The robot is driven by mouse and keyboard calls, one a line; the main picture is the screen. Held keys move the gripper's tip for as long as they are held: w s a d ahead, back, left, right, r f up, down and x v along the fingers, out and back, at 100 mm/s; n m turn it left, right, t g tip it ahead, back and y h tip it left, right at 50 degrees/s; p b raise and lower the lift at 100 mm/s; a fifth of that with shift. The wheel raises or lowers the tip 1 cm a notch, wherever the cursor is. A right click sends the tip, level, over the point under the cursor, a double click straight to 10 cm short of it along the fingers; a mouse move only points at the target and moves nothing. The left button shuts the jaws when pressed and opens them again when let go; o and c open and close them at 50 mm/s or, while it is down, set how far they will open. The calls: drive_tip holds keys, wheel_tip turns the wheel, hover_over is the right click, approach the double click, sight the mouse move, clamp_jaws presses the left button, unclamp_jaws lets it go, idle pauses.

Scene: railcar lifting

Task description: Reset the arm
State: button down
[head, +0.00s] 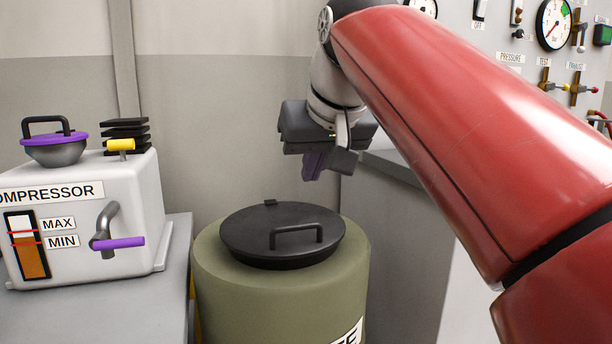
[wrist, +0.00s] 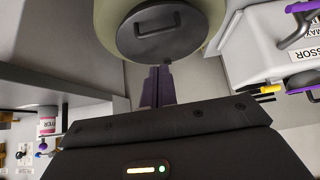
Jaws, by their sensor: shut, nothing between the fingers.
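My gripper (head: 318,166) hangs from my red arm in the head view, above and behind the olive drum (head: 285,296). It is clear of the drum's black lid (head: 260,225). Its purple fingers (wrist: 157,86) are together in the wrist view, with nothing between them. The lid lies on the drum with its handle up, and it also shows at the top of the wrist view (wrist: 158,34).
The white compressor (head: 135,195) stands on a grey bench (head: 160,285) at left, with a purple-rimmed bowl-shaped cap (head: 55,148) and a purple-handled valve (head: 118,243). A grey cabinet (head: 405,230) is behind the drum. A gauge panel (head: 515,75) is at upper right.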

drive_tip(key=s+d+f+m+p, duration=0.1)
drive_tip(key=s+d+f, duration=0.3)
drive_tip(key=f, duration=0.6)
drive_tip(key=s+d+f+m+g+h, duration=0.1)
drive_tip(key=s+d+f, duration=0.3)
drive_tip(key=s+f, duration=0.3)
drive_tip(key=s+d+f+m+h+p, duration=0.1)
drive_tip(key=s+d+f, duration=0.3)
drive_tip(key=f, duration=0.8)
drive_tip(key=shift+s+d+f+g+p, duration=0.2)
drive_tip(key=shift+s+f+g+p, duration=0.2)
drive_tip(key=shift+s, duration=0.6)
